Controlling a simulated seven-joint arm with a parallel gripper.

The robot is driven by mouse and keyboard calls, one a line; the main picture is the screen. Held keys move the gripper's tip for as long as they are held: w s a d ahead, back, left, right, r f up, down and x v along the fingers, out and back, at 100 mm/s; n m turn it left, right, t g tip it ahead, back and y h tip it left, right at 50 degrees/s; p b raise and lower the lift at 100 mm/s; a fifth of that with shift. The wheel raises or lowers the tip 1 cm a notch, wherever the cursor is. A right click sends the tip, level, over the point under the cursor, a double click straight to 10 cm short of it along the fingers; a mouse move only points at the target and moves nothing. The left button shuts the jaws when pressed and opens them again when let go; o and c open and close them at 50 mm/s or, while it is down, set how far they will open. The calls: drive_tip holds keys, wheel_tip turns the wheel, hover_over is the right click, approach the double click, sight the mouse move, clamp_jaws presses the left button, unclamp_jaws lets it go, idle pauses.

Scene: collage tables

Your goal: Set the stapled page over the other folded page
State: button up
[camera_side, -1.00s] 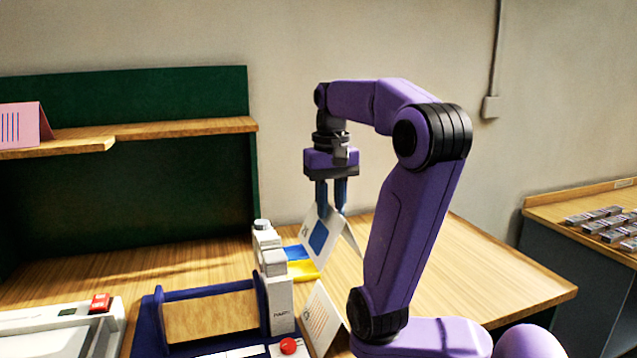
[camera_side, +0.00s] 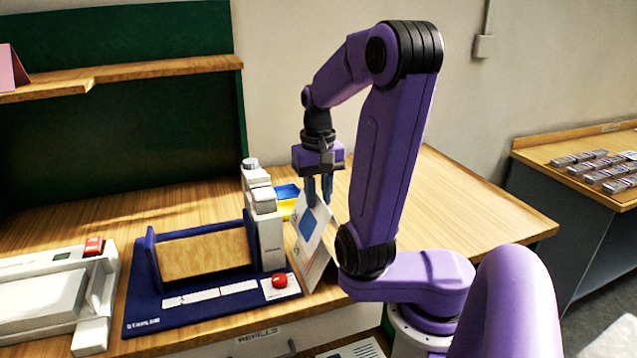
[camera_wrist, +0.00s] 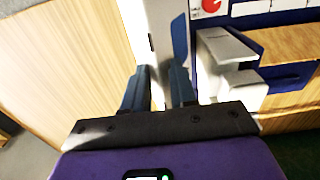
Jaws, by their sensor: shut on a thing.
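My gripper (camera_side: 319,198) points down and is shut on the top fold of a white folded page (camera_side: 308,226) with a blue patch. This page stands like a tent to the right of the stapling machine. In the wrist view the held page (camera_wrist: 181,40) runs up between my fingertips (camera_wrist: 158,88), its blue patch facing right. The other folded page, with red lines, is not clearly visible now; the held page seems to cover its place. I cannot tell whether the two touch, and no staple can be made out.
The stapling machine (camera_side: 265,225) stands close left of the held page, on a blue base (camera_side: 150,310) with a red button (camera_side: 280,281). Blue and yellow pieces (camera_side: 287,200) lie behind. A white device (camera_side: 50,290) is at left. The table to the right is clear (camera_side: 450,210).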

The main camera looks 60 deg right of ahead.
drive_tip(key=shift+f, duration=4.5)
drive_tip(key=o, duration=0.8)
drive_tip(key=shift+o, duration=0.2)
drive_tip(key=shift+r, duration=3.05)
